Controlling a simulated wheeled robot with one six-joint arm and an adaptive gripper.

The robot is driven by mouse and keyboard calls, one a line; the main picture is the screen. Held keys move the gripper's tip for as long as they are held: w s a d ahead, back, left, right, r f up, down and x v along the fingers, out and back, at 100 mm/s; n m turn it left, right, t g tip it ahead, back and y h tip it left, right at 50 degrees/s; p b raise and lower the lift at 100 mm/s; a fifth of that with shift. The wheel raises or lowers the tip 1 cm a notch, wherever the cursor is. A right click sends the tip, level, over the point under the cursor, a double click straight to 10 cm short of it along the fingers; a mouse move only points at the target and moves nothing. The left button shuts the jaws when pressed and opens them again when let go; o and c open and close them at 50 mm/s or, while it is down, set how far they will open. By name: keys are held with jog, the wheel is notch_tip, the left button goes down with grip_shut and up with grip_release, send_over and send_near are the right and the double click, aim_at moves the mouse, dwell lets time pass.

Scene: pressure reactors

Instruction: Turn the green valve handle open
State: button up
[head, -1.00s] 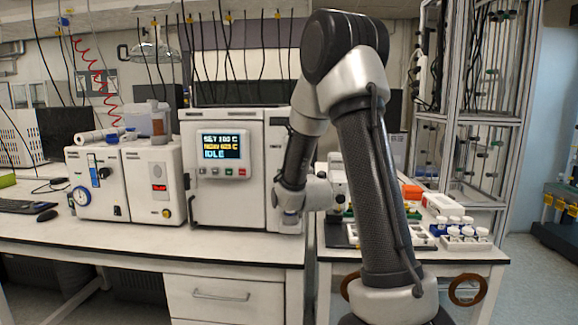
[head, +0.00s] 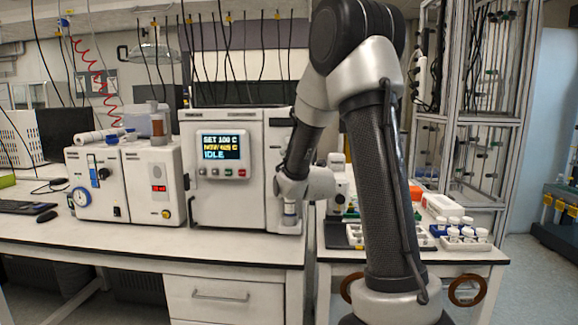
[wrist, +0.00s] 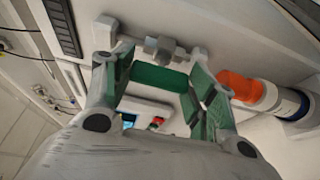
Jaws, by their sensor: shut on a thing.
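The green valve handle (wrist: 160,78) shows in the wrist view as a dark green bar between my fingers, just below a grey metal fitting (wrist: 160,50) on a pale panel. My gripper (wrist: 158,90) is closed around the handle, with a green-padded finger on each side. In the head view, my arm's end is low at the right side of the white reactor cabinet (head: 228,215). The handle cannot be made out there, and my arm hides part of that area.
An orange-ended cylinder (wrist: 245,88) lies close to the right finger in the wrist view. White instruments (head: 150,185) stand to the left on the bench. A rack of white-capped bottles (head: 465,237) is on the right table.

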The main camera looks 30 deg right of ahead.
jog(key=o, duration=1)
jog(key=v, duration=0.7)
jog(key=shift+s, duration=0.3)
